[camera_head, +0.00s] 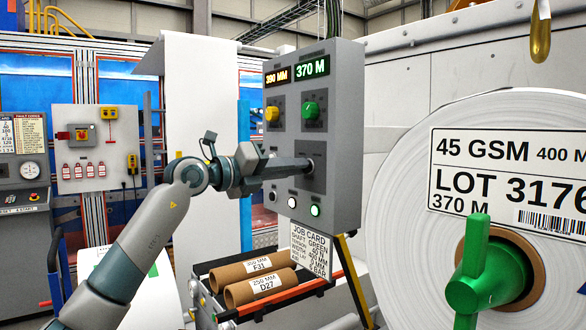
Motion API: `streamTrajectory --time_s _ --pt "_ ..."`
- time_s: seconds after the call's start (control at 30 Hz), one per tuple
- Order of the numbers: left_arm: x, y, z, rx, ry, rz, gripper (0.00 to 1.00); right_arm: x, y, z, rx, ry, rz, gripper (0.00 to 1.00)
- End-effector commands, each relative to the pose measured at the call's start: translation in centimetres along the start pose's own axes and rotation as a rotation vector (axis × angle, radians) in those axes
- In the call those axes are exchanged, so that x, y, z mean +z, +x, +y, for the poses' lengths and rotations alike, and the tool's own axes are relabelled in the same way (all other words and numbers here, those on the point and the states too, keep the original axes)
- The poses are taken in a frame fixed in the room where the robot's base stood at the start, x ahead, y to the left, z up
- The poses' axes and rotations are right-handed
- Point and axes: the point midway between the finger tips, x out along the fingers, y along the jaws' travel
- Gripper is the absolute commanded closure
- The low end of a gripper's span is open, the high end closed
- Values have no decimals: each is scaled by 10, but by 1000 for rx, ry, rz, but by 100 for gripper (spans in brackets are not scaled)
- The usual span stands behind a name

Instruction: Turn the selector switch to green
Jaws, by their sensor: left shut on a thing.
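A grey control box (345,120) hangs in the middle of the camera_head view. My left gripper (308,164) comes in from the left and is shut at the dark lower plate (316,184) on the box's face. The selector switch there is mostly hidden by the fingers, so I cannot tell which way it points. Above it are a yellow knob (272,112) under a "390 MM" display (277,77) and a green knob (310,110) under a "370 M" display (311,66). My right gripper is not in view.
Small buttons (292,202) and a lit round lamp (315,209) sit below the plate. A job card (309,248) hangs under the box. Two cardboard cores (250,272) lie on a rack below. A large paper roll (400,200) with a green handle (480,275) stands at right.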

Motion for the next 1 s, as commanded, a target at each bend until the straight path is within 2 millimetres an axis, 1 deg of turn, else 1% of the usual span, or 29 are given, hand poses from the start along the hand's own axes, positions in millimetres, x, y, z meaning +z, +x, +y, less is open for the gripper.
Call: streamTrajectory --time_s 0.03,0.07,0.1,0.13,0.47,0.67,0.77,0.87,1.0 --pt "0 0 0 0 -2 -1 100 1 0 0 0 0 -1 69" --pt "0 0 0 0 -2 -1 88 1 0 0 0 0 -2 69" --pt "0 0 0 0 -2 -1 78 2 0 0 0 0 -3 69" --pt "0 0 0 0 -2 -1 72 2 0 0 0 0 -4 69" --pt "0 -1 0 0 0 0 72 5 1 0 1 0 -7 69" --pt "0 -10 1 0 0 -2 72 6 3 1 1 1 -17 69" --pt "0 -21 2 0 2 -2 72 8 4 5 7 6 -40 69" --pt "-1 -36 2 1 2 -2 72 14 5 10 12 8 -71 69" --pt "-1 -62 3 2 2 -3 72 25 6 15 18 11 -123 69"
